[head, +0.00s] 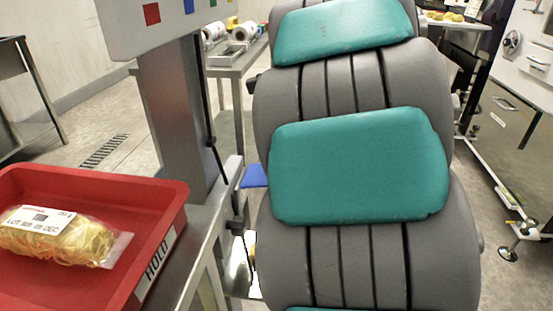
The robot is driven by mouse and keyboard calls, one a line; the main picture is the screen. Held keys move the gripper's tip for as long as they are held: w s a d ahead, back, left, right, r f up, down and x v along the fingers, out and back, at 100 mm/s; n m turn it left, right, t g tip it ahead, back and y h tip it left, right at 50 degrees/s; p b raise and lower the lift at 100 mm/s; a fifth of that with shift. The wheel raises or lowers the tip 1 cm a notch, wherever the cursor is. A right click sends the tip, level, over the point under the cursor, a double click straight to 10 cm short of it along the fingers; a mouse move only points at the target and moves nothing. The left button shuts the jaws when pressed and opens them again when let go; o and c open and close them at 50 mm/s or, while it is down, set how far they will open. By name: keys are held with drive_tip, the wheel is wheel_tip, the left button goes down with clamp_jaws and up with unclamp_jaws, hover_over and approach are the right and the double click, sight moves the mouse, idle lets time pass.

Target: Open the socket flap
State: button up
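I cannot make out a socket flap for certain. A small flat blue piece (255,176) shows beside the grey post, partly hidden behind my arm; I cannot tell whether it is the flap or whether it is open. My own grey arm with teal pads fills the middle and right of the head view and hides what is behind it. My gripper is out of the picture.
A red tray (170,190) labelled HOLD stands at the left with a bag of pasta (57,237) in it. A grey post (175,120) carries a panel (165,20) with coloured squares; a black cable (211,135) hangs along it. A bench with rolls (211,33) stands behind.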

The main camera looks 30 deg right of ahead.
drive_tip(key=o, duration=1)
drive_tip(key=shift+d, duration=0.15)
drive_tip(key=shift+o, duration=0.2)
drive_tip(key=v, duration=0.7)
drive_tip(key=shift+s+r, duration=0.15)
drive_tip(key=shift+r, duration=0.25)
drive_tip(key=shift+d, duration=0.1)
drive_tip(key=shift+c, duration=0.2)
